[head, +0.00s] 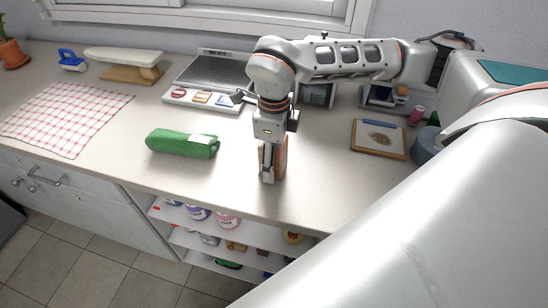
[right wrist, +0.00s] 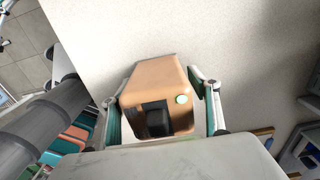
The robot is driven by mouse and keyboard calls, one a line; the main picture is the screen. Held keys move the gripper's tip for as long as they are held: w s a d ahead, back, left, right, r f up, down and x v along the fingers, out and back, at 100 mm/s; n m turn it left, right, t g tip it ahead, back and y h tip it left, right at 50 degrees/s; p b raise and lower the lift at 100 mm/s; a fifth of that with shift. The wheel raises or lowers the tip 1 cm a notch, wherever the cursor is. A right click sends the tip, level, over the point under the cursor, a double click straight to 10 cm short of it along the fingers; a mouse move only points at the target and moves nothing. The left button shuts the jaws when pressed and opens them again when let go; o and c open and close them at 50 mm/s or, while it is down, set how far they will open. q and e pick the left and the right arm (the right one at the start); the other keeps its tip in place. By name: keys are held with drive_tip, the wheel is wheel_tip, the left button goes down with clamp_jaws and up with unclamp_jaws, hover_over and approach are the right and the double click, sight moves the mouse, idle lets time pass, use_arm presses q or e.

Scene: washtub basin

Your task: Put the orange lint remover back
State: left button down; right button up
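The orange lint remover (right wrist: 160,88) stands on the counter as a tan-orange block with a dark button and a small green light. It also shows in the head view (head: 281,158), partly hidden by my right gripper (head: 268,172). My right gripper points down from above, with one finger on each side of the lint remover in the right wrist view. The left finger lies close against it; a narrow dark gap seems to show at the right finger, so I cannot tell if it is clamped. My left gripper is not in view.
A rolled green towel (head: 183,143) lies left of my right gripper. Behind it is a grey tray with pictured labels (head: 201,98). A clipboard (head: 378,139) lies to the right. A checkered cloth (head: 65,118) and small ironing board (head: 124,58) are left. An open shelf (head: 205,240) is below the front edge.

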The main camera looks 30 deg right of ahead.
drive_tip(key=shift+r, duration=0.1)
wheel_tip(320, 180, up, 12)
drive_tip(key=shift+r, duration=0.1)
idle(0.4)
idle(0.5)
